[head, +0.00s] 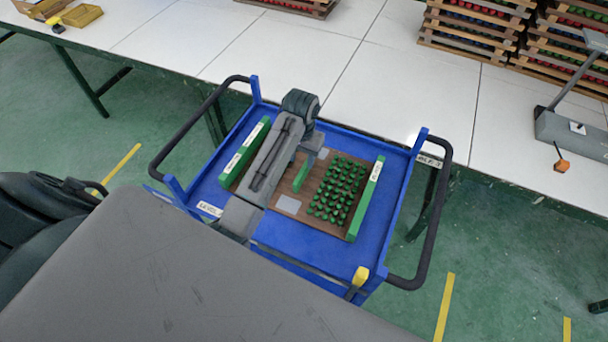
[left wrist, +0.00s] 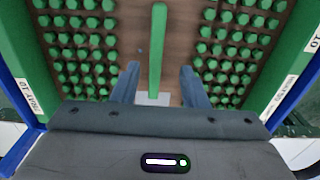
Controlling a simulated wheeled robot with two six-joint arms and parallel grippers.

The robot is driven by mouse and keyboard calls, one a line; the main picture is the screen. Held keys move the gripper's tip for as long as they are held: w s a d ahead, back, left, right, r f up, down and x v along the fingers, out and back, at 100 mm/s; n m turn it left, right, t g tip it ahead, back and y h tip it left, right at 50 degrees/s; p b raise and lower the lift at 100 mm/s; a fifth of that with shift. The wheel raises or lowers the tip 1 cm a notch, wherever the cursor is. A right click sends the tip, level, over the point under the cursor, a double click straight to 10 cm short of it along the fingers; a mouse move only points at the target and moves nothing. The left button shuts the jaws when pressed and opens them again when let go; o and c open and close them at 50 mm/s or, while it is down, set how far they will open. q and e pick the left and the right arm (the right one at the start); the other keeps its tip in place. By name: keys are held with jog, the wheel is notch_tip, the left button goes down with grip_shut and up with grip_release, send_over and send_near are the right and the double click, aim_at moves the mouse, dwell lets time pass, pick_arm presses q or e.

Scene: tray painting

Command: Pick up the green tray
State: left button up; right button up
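The green tray (head: 366,202) lies on a blue cart. It has a brown base, green side walls with white labels, and rows of green pegs (head: 336,190). A green handle bar (head: 301,176) runs along its middle. My left gripper (head: 311,150) is above the middle of the tray; my arm hides part of the tray's left half. In the left wrist view the gripper (left wrist: 158,76) is open, with one finger on each side of the handle bar (left wrist: 158,48) and gaps on both sides. I cannot tell how far above the base the fingertips are. My right gripper is not in view.
The blue cart (head: 394,190) has black side handles (head: 437,220) and raised corner posts. Behind it is a long white table (head: 400,95) with stacked wooden crates (head: 470,28) and a grey device (head: 575,130). Green floor is open on the right.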

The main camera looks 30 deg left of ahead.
aim_at(304, 167)
pick_arm(q)
jog(key=shift+w+f, duration=0.1)
jog(key=shift+f, duration=0.2)
jog(key=f+p, duration=0.1)
jog(key=f, duration=0.1)
jog(key=f+p, duration=0.1)
jog(key=f, duration=0.1)
jog(key=shift+d+p, duration=0.3)
jog(key=shift+p, duration=0.05)
jog(key=shift+f, duration=0.6)
grip_shut()
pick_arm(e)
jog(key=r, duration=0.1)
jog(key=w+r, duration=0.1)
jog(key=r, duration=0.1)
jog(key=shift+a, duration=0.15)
pick_arm(q)
jog(key=shift+w, duration=0.1)
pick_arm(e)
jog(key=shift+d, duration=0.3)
pick_arm(q)
jog(key=shift+r, duration=0.15)
